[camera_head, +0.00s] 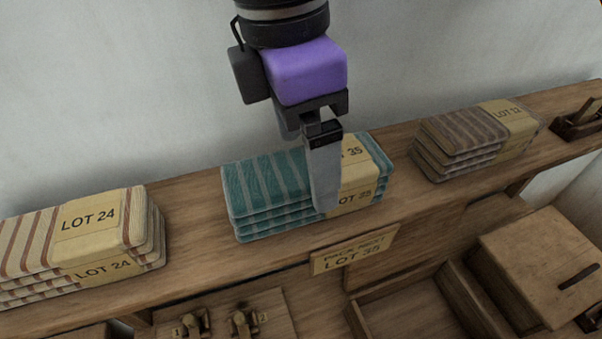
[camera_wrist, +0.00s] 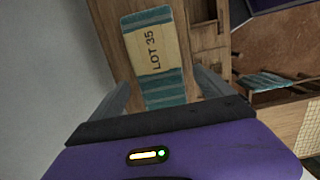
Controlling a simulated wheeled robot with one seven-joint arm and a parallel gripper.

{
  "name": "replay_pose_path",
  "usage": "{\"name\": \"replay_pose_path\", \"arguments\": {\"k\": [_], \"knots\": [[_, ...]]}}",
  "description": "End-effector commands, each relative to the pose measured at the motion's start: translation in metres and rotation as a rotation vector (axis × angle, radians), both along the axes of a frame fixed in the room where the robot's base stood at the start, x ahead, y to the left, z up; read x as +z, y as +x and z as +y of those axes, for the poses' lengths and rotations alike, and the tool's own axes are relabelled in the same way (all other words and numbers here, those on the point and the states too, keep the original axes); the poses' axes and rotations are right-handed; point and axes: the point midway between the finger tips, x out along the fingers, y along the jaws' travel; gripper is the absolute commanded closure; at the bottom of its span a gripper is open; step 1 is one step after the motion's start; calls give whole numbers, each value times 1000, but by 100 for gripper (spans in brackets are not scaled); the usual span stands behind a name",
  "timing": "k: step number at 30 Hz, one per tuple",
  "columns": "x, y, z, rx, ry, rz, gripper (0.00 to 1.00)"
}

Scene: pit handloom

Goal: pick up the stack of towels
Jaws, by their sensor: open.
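Three stacks of folded striped towels lie on a wooden shelf (camera_head: 200,225). The middle one is the teal stack (camera_head: 262,190), with a tan band reading LOT 35. The left one is the cream and rust stack (camera_head: 30,245), banded LOT 24. The right one is the brown stack (camera_head: 452,140), its band partly legible as LOT 12. My gripper (camera_head: 325,205) is in front of the teal stack's band in the head view and hides part of it. In the wrist view the teal stack (camera_wrist: 165,92) lies between the open fingers (camera_wrist: 158,88), which hold nothing. I cannot tell whether they touch it.
A sign (camera_head: 353,250) on the shelf's front edge reads LOT 35, its upper line hard to read. A wooden box (camera_head: 545,265) and an open tray (camera_head: 415,315) sit below. Brass fittings (camera_head: 243,322) are at the bottom. A wooden tool (camera_head: 580,118) lies at the shelf's right end.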

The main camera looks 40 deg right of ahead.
Motion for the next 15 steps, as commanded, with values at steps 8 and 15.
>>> {"name": "replay_pose_path", "arguments": {"k": [8,15], "knots": [[-33,-2,-5,0,-1,2,9],[-54,-2,-7,0,1,-1,9]]}}
